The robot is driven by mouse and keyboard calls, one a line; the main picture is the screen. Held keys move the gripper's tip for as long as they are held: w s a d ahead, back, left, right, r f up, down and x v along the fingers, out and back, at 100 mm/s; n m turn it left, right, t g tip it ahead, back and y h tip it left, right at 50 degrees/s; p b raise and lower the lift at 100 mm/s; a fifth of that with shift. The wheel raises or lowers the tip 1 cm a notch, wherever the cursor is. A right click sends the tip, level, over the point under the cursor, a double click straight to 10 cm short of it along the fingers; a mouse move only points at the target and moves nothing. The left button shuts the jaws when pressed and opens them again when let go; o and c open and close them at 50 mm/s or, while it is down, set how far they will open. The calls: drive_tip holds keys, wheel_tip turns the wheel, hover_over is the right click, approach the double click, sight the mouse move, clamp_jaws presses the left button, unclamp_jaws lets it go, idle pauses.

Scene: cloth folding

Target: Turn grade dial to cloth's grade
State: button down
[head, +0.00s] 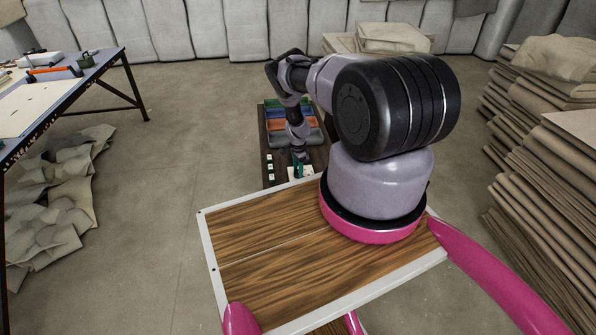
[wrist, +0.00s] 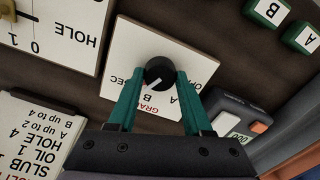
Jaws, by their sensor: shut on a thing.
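The grade dial is a black round knob (wrist: 159,71) with a white pointer mark, on a white plate (wrist: 135,50). The plate's lettering is upside down in the wrist view: part of GRADE in red, SEC at left, B and A below, and a partly hidden label at right. The pointer slants down-left, towards the B. My gripper (wrist: 160,80) has its two teal fingers on either side of the knob, shut on it. In the head view my gripper (head: 299,168) is small and its hold is hard to see.
A defect card (wrist: 38,135) gives limits for A and B. A HOLE panel (wrist: 60,30), green A and B buttons (wrist: 270,10) and a grey device with a display (wrist: 238,118) surround the dial. Coloured bins (head: 290,122) stand behind; cloth stacks (head: 545,180) are at right.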

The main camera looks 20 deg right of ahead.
drive_tip(key=shift+m, duration=1.7)
drive_tip(key=shift+c, duration=1.6)
unclamp_jaws()
wheel_tip(320, 180, up, 11)
drive_tip(key=shift+f, duration=0.1)
